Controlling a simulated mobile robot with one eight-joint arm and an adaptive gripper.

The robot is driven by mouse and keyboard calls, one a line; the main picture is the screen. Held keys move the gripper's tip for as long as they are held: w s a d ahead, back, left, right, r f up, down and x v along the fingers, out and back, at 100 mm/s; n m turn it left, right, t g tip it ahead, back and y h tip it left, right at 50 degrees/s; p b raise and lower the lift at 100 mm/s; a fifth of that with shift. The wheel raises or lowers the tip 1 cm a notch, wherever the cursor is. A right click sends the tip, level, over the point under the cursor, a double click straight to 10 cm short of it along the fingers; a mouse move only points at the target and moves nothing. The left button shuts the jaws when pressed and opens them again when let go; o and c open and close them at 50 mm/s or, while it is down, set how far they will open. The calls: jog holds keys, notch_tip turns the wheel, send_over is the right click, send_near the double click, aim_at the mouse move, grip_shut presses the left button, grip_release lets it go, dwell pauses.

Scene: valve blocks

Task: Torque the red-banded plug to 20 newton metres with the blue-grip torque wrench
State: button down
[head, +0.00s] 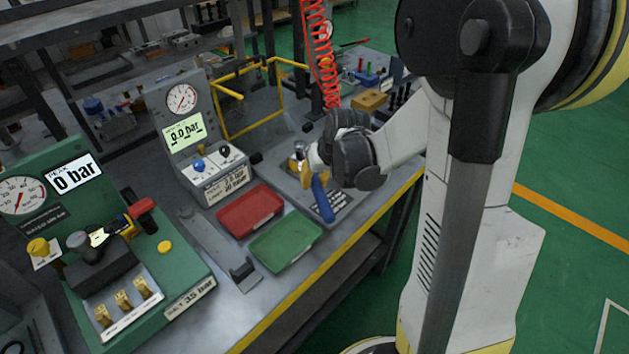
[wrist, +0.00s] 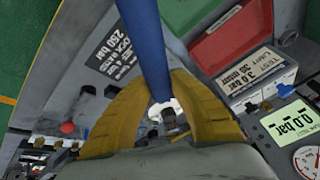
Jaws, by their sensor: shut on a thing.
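My gripper (head: 305,177) has yellow fingers and is over the bench, right of the trays. In the wrist view its fingers (wrist: 165,85) close around the blue-grip torque wrench (wrist: 145,45). The blue grip (head: 322,200) points down toward the bench's front edge in the head view. The wrench's far end is mostly hidden by the fingers; a pale and dark part shows between them. I cannot make out the red-banded plug, nor whether the wrench touches anything.
A red tray (head: 250,210) and a green tray (head: 286,241) lie left of my gripper. A gauge stand (head: 182,130) reads 0.0 bar behind them. A green test panel (head: 120,260) is at left. A red coiled hose (head: 320,55) hangs behind my gripper.

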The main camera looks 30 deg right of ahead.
dwell(0.3)
jog(key=shift+w+a+m+h, duration=0.25)
jog(key=shift+a+m, duration=0.2)
jog(key=shift+a, duration=0.15)
jog(key=shift+w+a+m+h, duration=0.15)
jog(key=shift+w+a+m, duration=0.05)
jog(key=shift+a+m, duration=0.3)
jog(key=shift+a, duration=0.1)
jog(key=shift+w+a+m+h, duration=0.2)
jog(key=shift+w+a+m, duration=0.1)
jog(key=shift+a+m, duration=0.25)
jog(key=shift+w+a+m+h, duration=0.25)
jog(key=shift+a+m, duration=0.15)
jog(key=shift+a, duration=0.15)
jog(key=shift+s+d+n+y+b, duration=0.25)
jog(key=shift+d+n, duration=0.15)
jog(key=shift+d, duration=0.1)
jog(key=shift+s+d+n+y+b, duration=0.1)
jog(key=shift+s+d+n+y, duration=0.15)
jog(key=shift+d+n, duration=0.2)
jog(key=shift+r, duration=0.15)
